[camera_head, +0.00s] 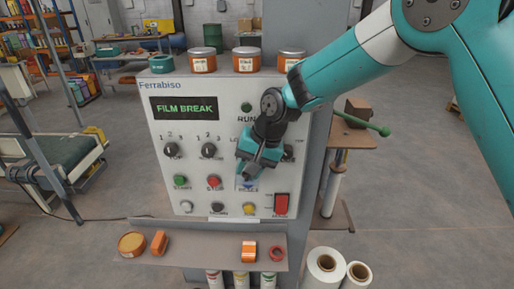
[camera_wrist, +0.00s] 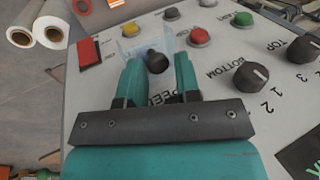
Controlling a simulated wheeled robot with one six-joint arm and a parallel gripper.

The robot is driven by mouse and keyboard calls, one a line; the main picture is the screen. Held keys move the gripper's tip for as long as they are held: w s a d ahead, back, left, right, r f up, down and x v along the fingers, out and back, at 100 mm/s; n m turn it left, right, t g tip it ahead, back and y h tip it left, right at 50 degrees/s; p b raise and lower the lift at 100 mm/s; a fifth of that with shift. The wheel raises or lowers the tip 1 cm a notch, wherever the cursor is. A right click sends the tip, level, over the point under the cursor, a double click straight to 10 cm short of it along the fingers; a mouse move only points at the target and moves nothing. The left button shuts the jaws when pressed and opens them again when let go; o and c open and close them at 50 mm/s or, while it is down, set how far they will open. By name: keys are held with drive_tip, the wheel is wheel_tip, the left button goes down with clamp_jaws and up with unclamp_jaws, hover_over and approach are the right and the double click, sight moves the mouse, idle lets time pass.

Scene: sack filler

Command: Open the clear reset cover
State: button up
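The clear reset cover (camera_wrist: 136,46) shows in the wrist view as a see-through box on the grey panel, which appears upside down there. In the head view the blue reset button (camera_head: 249,183) shows just below my gripper (camera_head: 259,172), above the word RESET. In the wrist view a round black knob (camera_wrist: 157,62) stands at the cover's near side. My gripper (camera_wrist: 158,70) has its two teal fingers apart, one on each side of this knob. I cannot tell whether either finger touches it. My gripper hides part of the cover in the head view.
The panel display (camera_head: 185,108) reads FILM BREAK. A red rocker switch (camera_head: 281,204) and a red button (camera_head: 214,182) sit close to the cover. A shelf (camera_head: 205,250) with small orange items juts out below. A green-tipped lever (camera_head: 362,124) stands to the right.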

drive_tip(key=b+v, duration=0.4)
drive_tip(key=v, duration=1.3)
drive_tip(key=s+d+f+n+b, duration=0.4)
drive_tip(key=s+f+b, duration=0.2)
drive_tip(key=s+f, duration=0.3)
drive_tip(key=s+d+f+n+b, duration=0.3)
drive_tip(key=s+f+b, duration=0.3)
drive_tip(key=s, duration=1.1)
wheel_tip(320, 180, down, 5)
drive_tip(key=shift+s+d+r+n+g, duration=0.25)
drive_tip(key=shift+d+n+g, duration=0.15)
drive_tip(key=shift+d, duration=0.15)
